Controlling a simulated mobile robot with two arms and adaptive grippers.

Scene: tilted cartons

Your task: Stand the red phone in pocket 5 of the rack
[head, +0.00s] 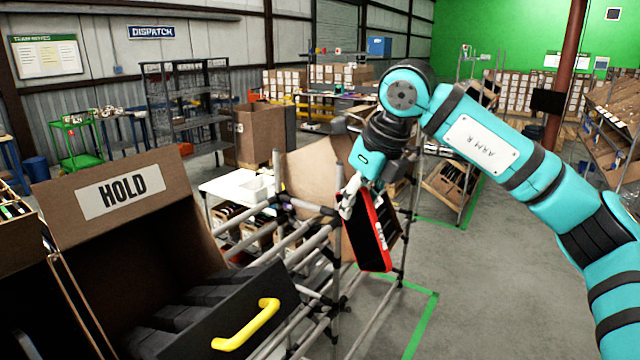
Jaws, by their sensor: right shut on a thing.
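The red phone (370,236) hangs tilted near the middle of the head view, with a red edge and a dark face. My right gripper (348,197) is shut on its upper left part and holds it in the air in front of grey pipe framing (318,238). An open brown carton marked HOLD (160,225) stands at the lower left, with dark padded dividers (190,305) inside. I cannot tell which structure is the rack, and no pocket number is readable. My left gripper is not in view.
A brown board (312,178) stands behind the pipes. Tilted carton shelves (612,125) are at the far right. Bare floor (480,285) lies right of the phone.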

